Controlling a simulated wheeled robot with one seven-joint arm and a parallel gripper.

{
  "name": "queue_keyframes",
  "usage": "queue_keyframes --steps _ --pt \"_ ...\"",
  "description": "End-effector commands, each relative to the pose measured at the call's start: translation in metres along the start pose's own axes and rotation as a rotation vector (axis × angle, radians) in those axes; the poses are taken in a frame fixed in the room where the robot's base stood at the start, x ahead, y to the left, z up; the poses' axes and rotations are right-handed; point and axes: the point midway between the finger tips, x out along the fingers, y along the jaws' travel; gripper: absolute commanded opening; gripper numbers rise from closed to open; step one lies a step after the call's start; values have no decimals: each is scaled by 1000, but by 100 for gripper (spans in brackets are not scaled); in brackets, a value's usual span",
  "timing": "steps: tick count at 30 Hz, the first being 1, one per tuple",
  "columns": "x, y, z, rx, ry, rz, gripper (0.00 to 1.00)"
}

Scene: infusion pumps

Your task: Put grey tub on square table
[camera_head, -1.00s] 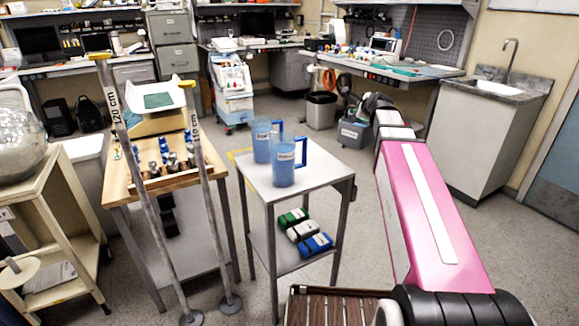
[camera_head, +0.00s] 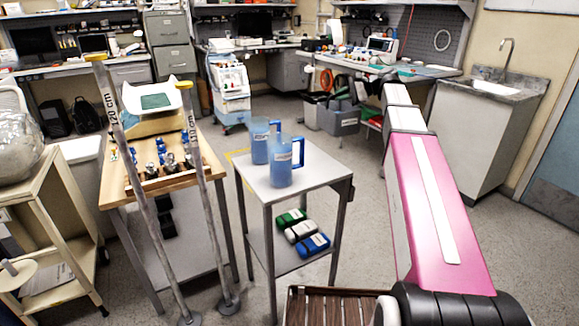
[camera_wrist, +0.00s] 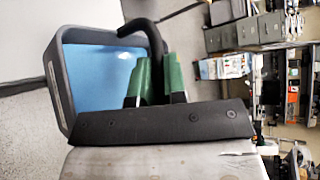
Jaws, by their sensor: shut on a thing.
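The grey tub (camera_head: 339,122) has a dark rim, a pale label and a dark upright handle. In the head view it is beyond the small grey-topped table, left of my raised arm. The wrist view shows the tub (camera_wrist: 62,95) tilted, with a blue inside. My gripper (camera_wrist: 157,65) has green fingers on either side of the tub's dark handle and is shut on it. The small grey-topped table (camera_head: 318,177), which looks like the square one, stands in the middle foreground.
Two blue jugs, the nearer one (camera_head: 281,168) and one behind (camera_head: 259,143), stand on the table's left half. Its right side is bare. Colored packs lie on its lower shelf. A wood-topped table (camera_head: 117,186) with two poles stands left. A sink cabinet (camera_head: 478,135) stands right.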

Motion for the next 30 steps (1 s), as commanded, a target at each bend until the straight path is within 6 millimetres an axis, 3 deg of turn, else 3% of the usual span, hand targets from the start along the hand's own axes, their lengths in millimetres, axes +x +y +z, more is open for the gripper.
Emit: queue_keyframes --steps 8,24,30 --pt "2 -3 13 -34 -77 33 0" --pt "78 46 60 -33 -76 34 0" --pt "95 56 69 -33 -74 33 0"
